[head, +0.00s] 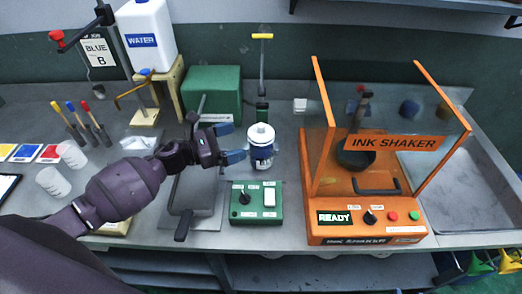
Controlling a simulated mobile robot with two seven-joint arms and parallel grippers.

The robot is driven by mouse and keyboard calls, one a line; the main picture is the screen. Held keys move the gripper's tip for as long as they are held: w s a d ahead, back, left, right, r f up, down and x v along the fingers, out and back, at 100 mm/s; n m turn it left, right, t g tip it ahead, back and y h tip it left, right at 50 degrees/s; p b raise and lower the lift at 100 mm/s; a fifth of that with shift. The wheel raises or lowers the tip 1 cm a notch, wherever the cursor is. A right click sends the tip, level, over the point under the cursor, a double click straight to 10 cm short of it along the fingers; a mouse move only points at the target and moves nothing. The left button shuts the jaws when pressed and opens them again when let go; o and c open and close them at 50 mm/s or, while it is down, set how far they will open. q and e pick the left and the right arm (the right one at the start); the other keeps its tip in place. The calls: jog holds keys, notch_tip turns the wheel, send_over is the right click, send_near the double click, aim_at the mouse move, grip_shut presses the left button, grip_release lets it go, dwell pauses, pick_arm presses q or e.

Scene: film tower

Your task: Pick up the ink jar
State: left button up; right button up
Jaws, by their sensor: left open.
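The ink jar (261,142) is a small white jar with a dark blue band. It stands upright on the bench near the middle of the head view, behind a green control box. My left gripper (237,143) is open, with blue fingertips just to the left of the jar. One fingertip lies close to the jar's left side; I cannot tell whether it touches. My right gripper does not show.
An orange ink shaker (365,224) with clear panels stands to the right. The green control box (256,202) sits in front of the jar. A green block (212,90) and a white water container (148,38) stand behind. A metal sink (465,185) is at far right.

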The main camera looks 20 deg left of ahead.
aim_at(258, 142)
pick_arm(q)
notch_tip(258, 142, down, 3)
jog(key=shift+f, duration=0.1)
jog(key=shift+w+d, duration=0.4)
jog(key=shift+p+x, duration=0.3)
jog(key=shift+x, duration=0.8)
jog(key=x, duration=0.3)
jog(key=shift+w+d+p, duration=0.1)
jog(key=shift+w+p, duration=0.05)
jog(key=shift+p, duration=0.2)
jog(key=shift+w+d, duration=0.2)
jog(key=shift+d, duration=0.15)
jog(key=c, duration=1.2)
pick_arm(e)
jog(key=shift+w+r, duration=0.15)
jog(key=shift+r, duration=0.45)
